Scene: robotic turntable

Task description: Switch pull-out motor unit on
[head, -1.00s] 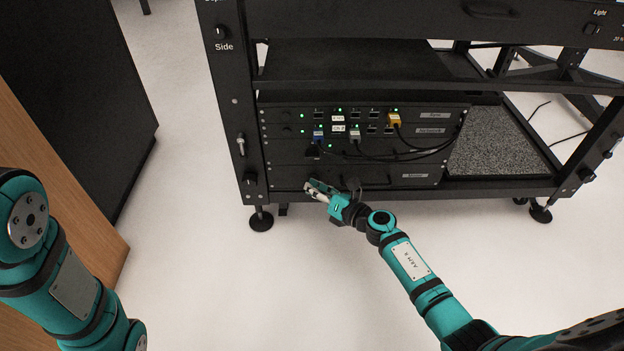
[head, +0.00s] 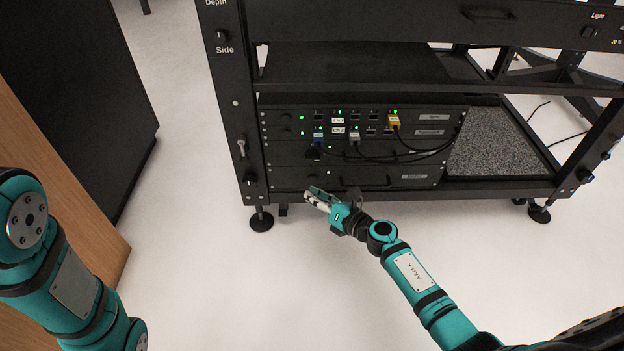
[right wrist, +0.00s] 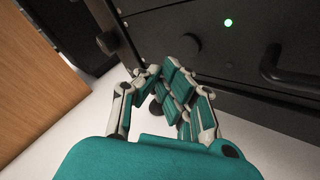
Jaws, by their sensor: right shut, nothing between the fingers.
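The pull-out motor unit (head: 400,181) is the lowest black drawer in the rack, with a label at its right and a bar handle. A green light (head: 328,172) glows on its front. In the right wrist view its front shows the lit green light (right wrist: 228,23), a round black knob (right wrist: 192,43) and the handle (right wrist: 285,65). My right gripper (head: 315,197) is shut and empty, just in front of and below the unit's left part. Its fingers (right wrist: 163,78) are apart from the knob in the right wrist view. My left arm shows at the left; its gripper is out of view.
Units with lit green lights and plugged cables (head: 394,123) sit above the drawer. The rack's left post (head: 238,120) carries a lever and a knob (head: 250,180). A grey speckled panel (head: 495,142) lies at right. The floor in front is clear.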

